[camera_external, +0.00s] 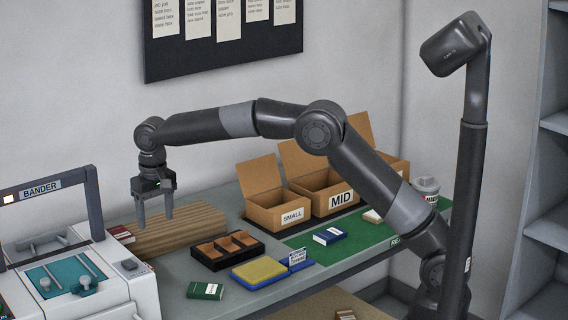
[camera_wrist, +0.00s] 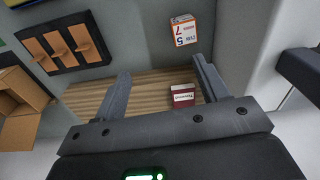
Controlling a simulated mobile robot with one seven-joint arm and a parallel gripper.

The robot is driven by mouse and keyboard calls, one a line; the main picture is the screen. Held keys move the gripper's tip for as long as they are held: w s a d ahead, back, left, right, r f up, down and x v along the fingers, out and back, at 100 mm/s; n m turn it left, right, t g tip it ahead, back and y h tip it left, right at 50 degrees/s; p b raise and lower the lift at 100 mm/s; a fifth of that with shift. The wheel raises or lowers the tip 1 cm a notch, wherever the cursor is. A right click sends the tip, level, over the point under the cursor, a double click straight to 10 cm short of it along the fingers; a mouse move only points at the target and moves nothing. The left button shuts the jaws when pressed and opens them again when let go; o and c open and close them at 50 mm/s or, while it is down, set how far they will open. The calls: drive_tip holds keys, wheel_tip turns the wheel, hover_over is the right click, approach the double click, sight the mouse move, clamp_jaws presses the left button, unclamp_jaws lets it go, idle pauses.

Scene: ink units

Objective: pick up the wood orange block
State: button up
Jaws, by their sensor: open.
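An orange and white block (camera_wrist: 184,31) with large numbers on its face lies on the grey table in the wrist view, beyond my fingertips and slightly right of centre. I cannot make out its material. I do not see it in the external view, where the bander machine may hide it. My gripper (camera_external: 155,218) points down above the left end of the wooden boards. It is open, with nothing between the fingers. In the wrist view my gripper (camera_wrist: 161,67) has its fingers spread apart, and the block is clear of both.
Wooden boards (camera_external: 180,232) lie under my gripper, with a dark red box (camera_wrist: 182,95) at one end. The bander machine (camera_external: 75,270) stands left. A black divided tray (camera_external: 205,261), a yellow pad (camera_external: 260,270), a green box (camera_external: 205,291) and open cardboard boxes (camera_external: 278,213) stand right.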

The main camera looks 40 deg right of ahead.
approach(138, 272)
drive_tip(key=shift+d+f, duration=0.1)
drive_tip(key=shift+f, duration=0.15)
wheel_tip(138, 272, down, 5)
drive_tip(key=shift+f, duration=0.1)
drive_tip(key=f, duration=0.5)
drive_tip(key=shift+w, duration=0.2)
drive_tip(key=c, duration=1.1)
